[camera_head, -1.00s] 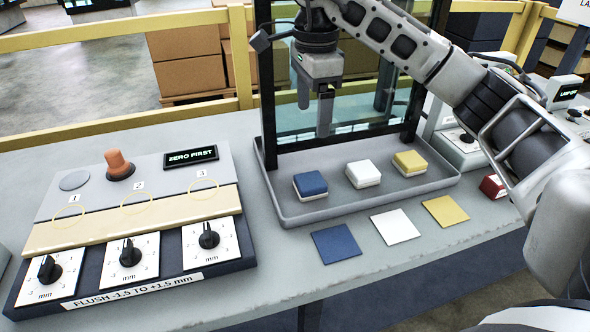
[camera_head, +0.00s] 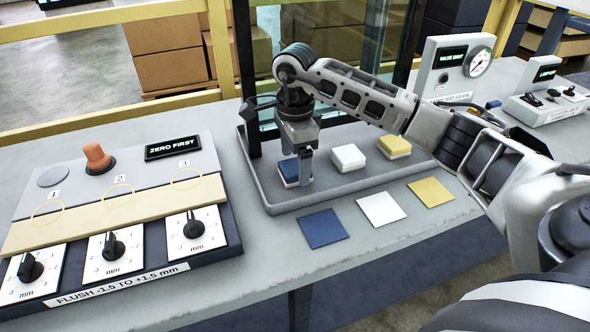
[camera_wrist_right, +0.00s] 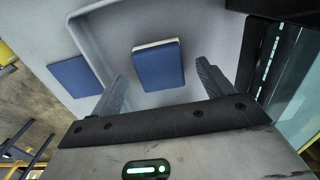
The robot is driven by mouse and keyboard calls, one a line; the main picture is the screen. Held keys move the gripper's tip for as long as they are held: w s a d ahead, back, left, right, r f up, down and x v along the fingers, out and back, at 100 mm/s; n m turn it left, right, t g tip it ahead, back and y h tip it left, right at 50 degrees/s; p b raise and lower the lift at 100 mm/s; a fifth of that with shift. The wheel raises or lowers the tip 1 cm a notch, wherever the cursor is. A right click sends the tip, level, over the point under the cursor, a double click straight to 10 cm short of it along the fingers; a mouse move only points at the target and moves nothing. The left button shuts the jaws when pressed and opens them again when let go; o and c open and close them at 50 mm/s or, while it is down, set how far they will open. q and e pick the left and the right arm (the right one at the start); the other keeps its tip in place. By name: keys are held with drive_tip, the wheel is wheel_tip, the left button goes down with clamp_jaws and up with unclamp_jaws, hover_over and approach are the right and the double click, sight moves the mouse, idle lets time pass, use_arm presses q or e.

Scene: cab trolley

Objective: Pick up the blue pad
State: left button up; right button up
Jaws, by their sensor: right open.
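The blue pad (camera_head: 287,170), with a white lower layer, sits in the left part of the grey tray (camera_head: 368,187). My right gripper (camera_head: 300,178) is over it and partly hides it in the head view. In the right wrist view, the blue pad (camera_wrist_right: 158,66) lies beyond and between the two spread fingers. The jaws are open and nothing is held. The head view does not clearly show how far the fingertips are above the pad. My left gripper is not in view.
A white pad (camera_head: 348,157) and a yellow pad (camera_head: 394,146) sit in the tray. Flat blue (camera_head: 322,228), white (camera_head: 381,208) and yellow (camera_head: 431,192) squares lie in front. A dial panel (camera_head: 120,215) stands left; a glazed frame (camera_head: 243,80) rises behind.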

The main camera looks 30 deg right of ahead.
drive_tip(key=shift+f, duration=0.55)
drive_tip(key=c, duration=1.1)
drive_tip(key=shift+r, duration=0.1)
